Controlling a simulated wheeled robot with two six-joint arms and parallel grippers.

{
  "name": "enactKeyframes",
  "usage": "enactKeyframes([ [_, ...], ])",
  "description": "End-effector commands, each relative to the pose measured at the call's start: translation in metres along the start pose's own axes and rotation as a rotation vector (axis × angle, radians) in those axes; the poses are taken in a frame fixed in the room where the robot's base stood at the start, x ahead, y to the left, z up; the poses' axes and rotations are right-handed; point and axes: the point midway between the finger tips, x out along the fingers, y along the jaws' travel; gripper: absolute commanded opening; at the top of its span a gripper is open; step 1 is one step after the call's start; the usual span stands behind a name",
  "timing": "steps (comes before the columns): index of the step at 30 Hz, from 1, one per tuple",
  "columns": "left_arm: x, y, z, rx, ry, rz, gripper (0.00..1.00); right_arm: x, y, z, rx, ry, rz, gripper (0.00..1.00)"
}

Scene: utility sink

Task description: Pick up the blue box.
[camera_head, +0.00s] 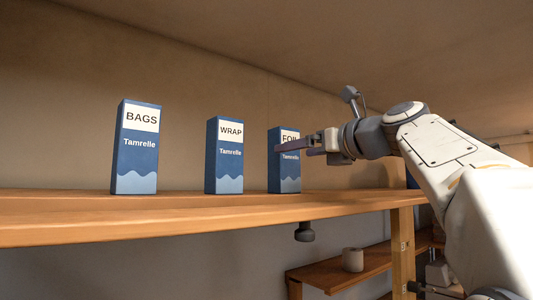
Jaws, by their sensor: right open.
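Three upright blue boxes stand in a row on a wooden shelf (190,211). The left box (134,160) reads BAGS, the middle box (224,170) reads WRAP, and the right box (284,178) reads FOIL. Each has a white label panel and a light blue wave at its base. My right gripper (292,148) comes in from the right at the upper part of the FOIL box. It is open, and its fingers cover part of that box's front. I cannot tell whether they touch the box. My left gripper is not in view.
The shelf is clear between the boxes and at its left end. A wooden post (402,246) holds up its right end. A lower shelf (342,272) carries a pale cylinder (352,260). A dark knob-like thing (304,232) shows below the upper shelf.

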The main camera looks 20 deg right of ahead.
Motion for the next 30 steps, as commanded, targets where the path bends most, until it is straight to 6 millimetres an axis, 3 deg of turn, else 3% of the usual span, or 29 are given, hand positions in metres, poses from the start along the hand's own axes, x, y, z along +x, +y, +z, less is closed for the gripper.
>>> enactKeyframes([
  [7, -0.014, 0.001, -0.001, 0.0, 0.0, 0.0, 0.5, 0.022, 0.0, 0.004, -0.001, 0.0, 0.002, 1.0],
  [15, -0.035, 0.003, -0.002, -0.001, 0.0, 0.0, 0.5, 0.06, -0.003, 0.006, -0.002, 0.0, 0.002, 1.0],
  [24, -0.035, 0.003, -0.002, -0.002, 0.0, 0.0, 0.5, 0.065, -0.003, 0.004, -0.004, -0.002, 0.0, 1.0],
  [26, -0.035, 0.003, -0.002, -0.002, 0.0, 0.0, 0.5, 0.065, -0.003, 0.004, -0.004, -0.002, 0.0, 0.81],
  [30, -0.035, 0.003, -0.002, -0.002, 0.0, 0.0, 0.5, 0.065, -0.003, 0.004, -0.004, -0.003, 0.0, 0.27],
])
